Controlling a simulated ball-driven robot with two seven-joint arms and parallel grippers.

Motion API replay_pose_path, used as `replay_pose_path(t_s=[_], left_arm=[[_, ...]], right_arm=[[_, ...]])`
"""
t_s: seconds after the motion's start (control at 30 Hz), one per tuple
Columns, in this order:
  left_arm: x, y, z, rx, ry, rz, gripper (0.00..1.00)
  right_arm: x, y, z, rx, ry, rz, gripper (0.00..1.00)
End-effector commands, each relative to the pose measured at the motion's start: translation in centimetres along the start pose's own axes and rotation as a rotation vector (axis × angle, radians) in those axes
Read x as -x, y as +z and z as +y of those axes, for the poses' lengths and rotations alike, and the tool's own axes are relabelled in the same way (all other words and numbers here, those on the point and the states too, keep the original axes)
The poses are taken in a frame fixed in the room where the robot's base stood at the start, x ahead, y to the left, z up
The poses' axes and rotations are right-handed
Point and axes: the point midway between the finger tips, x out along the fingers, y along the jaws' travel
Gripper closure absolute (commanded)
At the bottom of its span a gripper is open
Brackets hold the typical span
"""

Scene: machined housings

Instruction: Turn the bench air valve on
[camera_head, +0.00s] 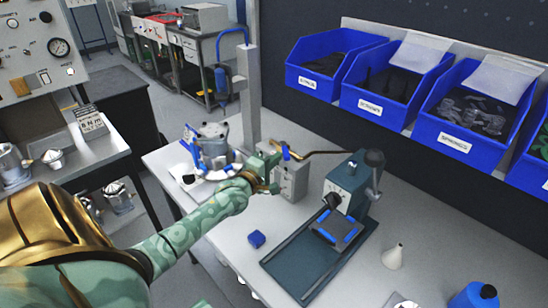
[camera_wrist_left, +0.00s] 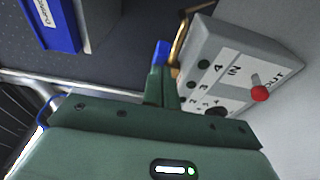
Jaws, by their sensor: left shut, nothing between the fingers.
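The bench air valve shows as a small blue lever (camera_head: 287,153) on a bent brass pipe (camera_head: 322,153), above a grey box beside the post. In the left wrist view the blue lever (camera_wrist_left: 161,53) stands just past the fingertips, with the brass pipe (camera_wrist_left: 180,42) beside it. My left gripper (camera_head: 273,166) is shut and empty, its fingers right at the lever. The closed fingers also show in the left wrist view (camera_wrist_left: 161,85). I cannot tell whether they touch the lever. The fingers hide part of the valve. My right gripper is not in view.
A grey post (camera_head: 249,95) rises behind. A dark press (camera_head: 345,188) stands to the right, with blue bins (camera_head: 455,141) above. A blue block (camera_head: 256,239) lies in front.

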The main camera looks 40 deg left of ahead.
Motion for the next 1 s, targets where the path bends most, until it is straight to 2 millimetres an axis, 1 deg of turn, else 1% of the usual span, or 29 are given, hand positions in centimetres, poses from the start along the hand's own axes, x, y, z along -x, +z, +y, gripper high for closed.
replay_pose_path(t_s=[0.03,0.23,0.4,0.5,0.8,1.0], left_arm=[[0.0,0.0,0.3,0.002,0.002,0.009,1.00],[-0.1,0.3,0.5,0.007,0.002,0.070,1.00],[-0.4,0.9,0.6,0.012,0.001,0.177,1.00],[-0.8,1.3,0.5,0.004,0.000,0.233,1.00],[-2.0,2.8,0.1,-0.001,0.000,0.226,1.00],[-2.7,3.3,0.1,0.000,0.002,0.227,1.00]], right_arm=[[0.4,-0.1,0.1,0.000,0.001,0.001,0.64],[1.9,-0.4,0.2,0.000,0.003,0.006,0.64],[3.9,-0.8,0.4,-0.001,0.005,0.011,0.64],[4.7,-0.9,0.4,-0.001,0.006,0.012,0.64],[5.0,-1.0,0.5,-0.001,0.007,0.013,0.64],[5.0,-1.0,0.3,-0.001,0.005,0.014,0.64]])
